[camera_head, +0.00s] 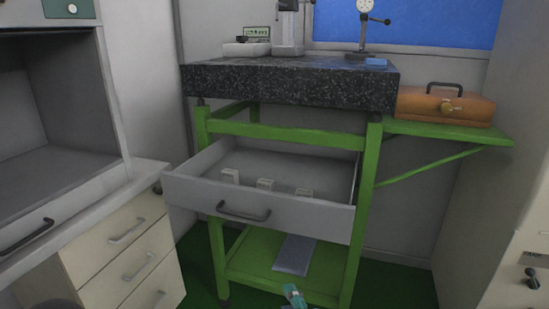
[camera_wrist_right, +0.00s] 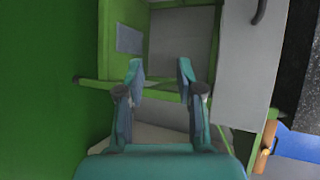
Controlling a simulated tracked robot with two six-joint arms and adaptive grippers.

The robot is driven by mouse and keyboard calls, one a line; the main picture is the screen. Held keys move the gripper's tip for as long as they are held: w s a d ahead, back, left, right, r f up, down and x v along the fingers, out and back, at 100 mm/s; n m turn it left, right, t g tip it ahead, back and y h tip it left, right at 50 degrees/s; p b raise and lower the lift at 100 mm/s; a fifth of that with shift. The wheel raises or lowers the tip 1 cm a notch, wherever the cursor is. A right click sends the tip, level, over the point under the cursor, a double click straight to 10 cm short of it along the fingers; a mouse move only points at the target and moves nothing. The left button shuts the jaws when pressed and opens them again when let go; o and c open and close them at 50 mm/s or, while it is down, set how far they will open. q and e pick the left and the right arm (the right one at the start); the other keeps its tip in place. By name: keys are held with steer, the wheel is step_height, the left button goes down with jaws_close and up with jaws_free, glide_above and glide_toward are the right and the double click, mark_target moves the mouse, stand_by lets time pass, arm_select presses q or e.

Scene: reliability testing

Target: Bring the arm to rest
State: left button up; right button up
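My right gripper shows in the right wrist view (camera_wrist_right: 161,75), with its two teal fingers apart and nothing between them. In the head view a teal fingertip (camera_head: 293,295) shows at the bottom edge, in front of the green stand's lower shelf; it appears to be my right gripper. The rest of the right arm is out of the head view. My left arm and gripper are not seen in the head view.
The grey drawer (camera_head: 285,215) of the green stand (camera_head: 365,195) is pulled open, with several small pale blocks inside. A speckled dark slab (camera_head: 290,83) tops the stand. An orange case (camera_head: 440,107) sits on the side shelf (camera_head: 490,137). A pale cabinet (camera_head: 125,255) stands left.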

steer(key=d+f+g+h, duration=0.1)
steer(key=d+f+g, duration=0.1)
steer(key=d+f, duration=0.35)
steer(key=d+f+g+h, duration=0.1)
steer(key=d+f, duration=0.1)
steer(key=f, duration=0.7)
steer(key=s+d+f+n+g, duration=0.15)
steer(key=s+f, duration=0.25)
steer(key=f, duration=0.4)
steer(key=s+d+f+n+g, duration=0.1)
steer(key=s+d+f+g, duration=0.2)
steer(key=f, duration=0.4)
steer(key=s+a+f+n+g+y, duration=0.25)
steer(key=s+f+n+g, duration=0.35)
steer(key=s+n, duration=0.6)
step_height(320, 180, up, 29)
steer(key=p, duration=2.9)
steer(key=shift+w+a+t+p, duration=0.2)
steer(key=shift+w+t+p, duration=0.05)
steer(key=shift+t+p, duration=0.2)
